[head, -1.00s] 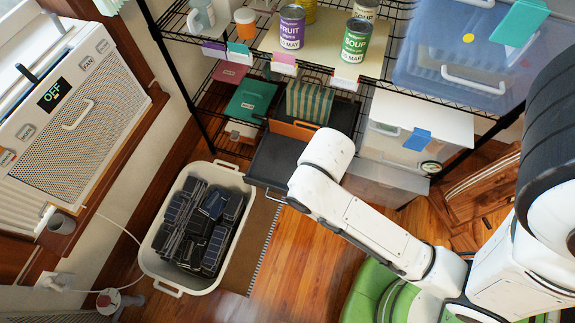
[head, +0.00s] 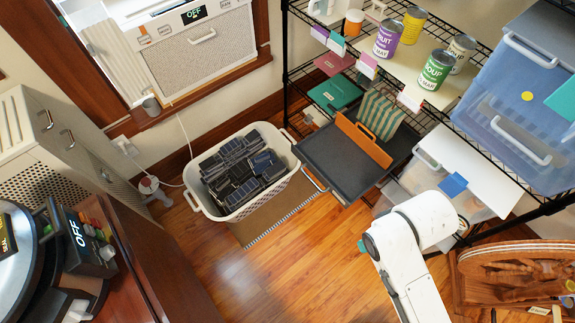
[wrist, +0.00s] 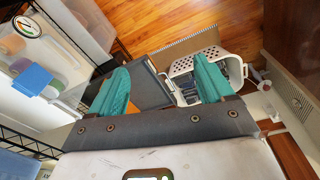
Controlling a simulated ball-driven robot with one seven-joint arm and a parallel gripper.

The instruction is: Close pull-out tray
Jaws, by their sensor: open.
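The pull-out tray (head: 340,163) is a flat dark grey tray with an orange upright divider (head: 362,139) and a thin metal handle at its front edge. It sticks out of the lower part of the wire rack, over the floor. A green and tan striped item stands behind the divider. In the wrist view, part of the tray (wrist: 150,88) shows between my fingers. My gripper (wrist: 163,68) has two teal fingers, wide apart with nothing between them. In the head view my forearm is right of and in front of the tray, and the fingers are mostly hidden.
A white bin (head: 206,200) of dark blocks stands on the floor left of the tray. A clear container (head: 440,175) is beside the tray. A wooden cabinet is front left. Floor in front is open.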

